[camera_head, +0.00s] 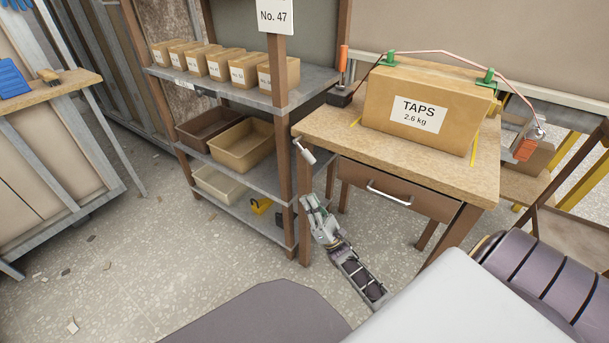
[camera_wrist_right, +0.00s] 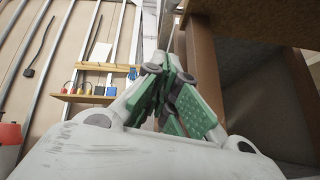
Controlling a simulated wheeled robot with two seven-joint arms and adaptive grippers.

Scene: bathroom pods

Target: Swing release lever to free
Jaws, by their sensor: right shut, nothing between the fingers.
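A lever with an upright orange handle (camera_head: 343,58) stands on a dark base at the back left corner of the wooden table (camera_head: 320,122). A red cord (camera_head: 450,55) runs from near it over a cardboard box (camera_head: 425,95) labelled TAPS, through green clips, to an orange-red piece (camera_head: 523,148) at the right. My right gripper (camera_head: 310,203) is low beside the table's front left leg, below the tabletop and apart from the orange handle. Its green-padded fingers (camera_wrist_right: 165,92) are shut and empty in the wrist view. My left gripper is not in view.
A short white cylinder (camera_head: 304,150) hangs at the table's left edge. A drawer (camera_head: 395,190) is below the tabletop. A shelf unit (camera_head: 240,95) with boxes and bins stands close on the left.

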